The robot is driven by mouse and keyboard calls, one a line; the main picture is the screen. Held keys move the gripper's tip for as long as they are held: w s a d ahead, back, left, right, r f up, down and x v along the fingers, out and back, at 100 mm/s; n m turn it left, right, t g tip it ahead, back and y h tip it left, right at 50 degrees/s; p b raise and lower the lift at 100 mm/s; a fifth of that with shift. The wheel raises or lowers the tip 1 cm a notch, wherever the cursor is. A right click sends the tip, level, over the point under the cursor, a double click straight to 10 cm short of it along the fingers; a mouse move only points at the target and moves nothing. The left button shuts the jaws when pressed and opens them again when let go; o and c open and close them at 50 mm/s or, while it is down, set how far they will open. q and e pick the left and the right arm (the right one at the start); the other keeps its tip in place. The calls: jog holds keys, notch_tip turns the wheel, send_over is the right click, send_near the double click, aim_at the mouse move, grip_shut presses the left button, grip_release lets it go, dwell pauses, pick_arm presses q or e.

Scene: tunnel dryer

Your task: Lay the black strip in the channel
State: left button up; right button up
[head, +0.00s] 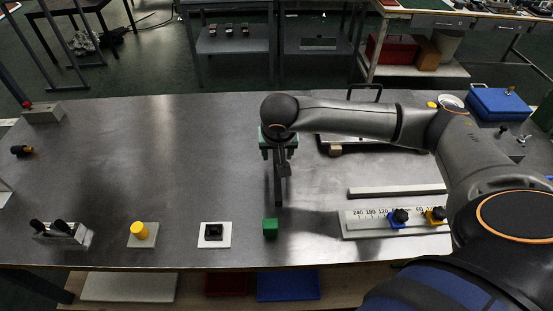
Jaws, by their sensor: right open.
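A narrow dark strip (278,188), which looks like the black strip, shows below my right gripper, its long side running toward the front edge. A small dark block shows against its right side. My right gripper (278,152) is open, with its two fingers apart at either side of the strip's far end. I cannot tell whether it touches the strip. A long pale bar with a dark front side (397,191) lies on the right of the table and may be the channel; its inside is not clear. My left gripper is not in view.
A scale plate (365,229) with blue and yellow knobs lies in front of the pale bar. A white plate (222,240) and a yellow knob (140,231) stand front left. The table's left middle is clear.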

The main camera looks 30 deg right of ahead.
aim_at(277, 161)
jog(key=shift+x, duration=1.5)
jog(key=shift+c, duration=0.3)
grip_shut()
jog(key=shift+w+r, duration=0.1)
